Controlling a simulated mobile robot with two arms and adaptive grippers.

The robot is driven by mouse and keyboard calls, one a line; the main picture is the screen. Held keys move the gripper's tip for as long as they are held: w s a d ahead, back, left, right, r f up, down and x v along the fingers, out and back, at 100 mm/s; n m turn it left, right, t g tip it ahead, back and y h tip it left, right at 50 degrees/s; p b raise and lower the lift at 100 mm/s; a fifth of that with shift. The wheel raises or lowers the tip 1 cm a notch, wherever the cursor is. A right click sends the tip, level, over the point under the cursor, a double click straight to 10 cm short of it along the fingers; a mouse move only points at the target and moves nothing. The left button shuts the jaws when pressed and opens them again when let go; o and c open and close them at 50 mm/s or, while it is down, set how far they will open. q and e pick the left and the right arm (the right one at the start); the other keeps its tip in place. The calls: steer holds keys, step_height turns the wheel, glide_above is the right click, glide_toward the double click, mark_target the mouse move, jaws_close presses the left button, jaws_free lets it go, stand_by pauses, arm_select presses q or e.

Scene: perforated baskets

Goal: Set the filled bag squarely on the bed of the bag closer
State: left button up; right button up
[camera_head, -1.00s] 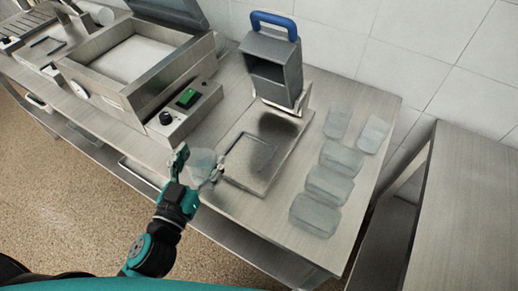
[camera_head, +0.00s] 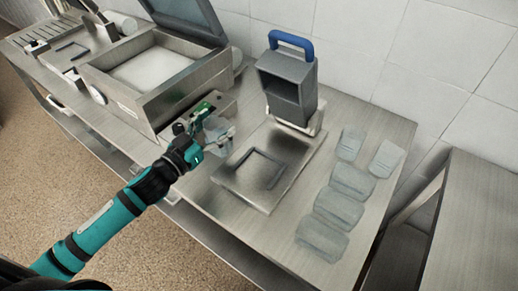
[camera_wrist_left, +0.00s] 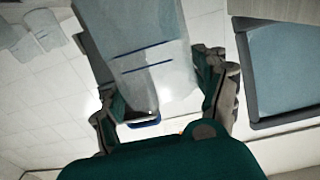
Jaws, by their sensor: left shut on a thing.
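The bag closer has a dark upright head (camera_head: 288,88) with a blue handle (camera_head: 291,42) and a flat metal bed (camera_head: 292,158). A raised rectangular frame (camera_head: 254,169) lies on the bed. My left gripper (camera_head: 208,134) is shut on a clear bag (camera_head: 219,130), to the left of the bed and apart from the frame. In the left wrist view, the bag (camera_wrist_left: 150,60) shows between the fingers (camera_wrist_left: 165,98) with dark blue lines across it. How full it is cannot be told. My right gripper is out of view.
Several clear bags or pouches (camera_head: 338,207) lie on the table right of the bed. A separate table (camera_head: 480,225) is at the right.

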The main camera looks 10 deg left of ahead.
arm_select(q)
steer(key=shift+s+d+f+p, duration=0.1)
steer(key=shift+d+f+p, duration=0.45)
steer(key=shift+d, duration=1.35)
steer(key=shift+s+d+f+p, duration=0.2)
steer(key=shift+d+f, duration=0.7)
steer(key=shift+d, duration=0.95)
steer(key=shift+s+d+f+p, duration=0.1)
steer(key=shift+d+f+p, duration=0.45)
steer(key=shift+d, duration=1.35)
steer(key=shift+f+b, duration=0.3)
steer(key=o, duration=1.2)
steer(key=shift+f, duration=0.15)
steer(key=shift+c, duration=0.2)
steer(key=o, duration=0.6)
steer(key=shift+c, duration=0.2)
steer(key=shift+r, duration=0.2)
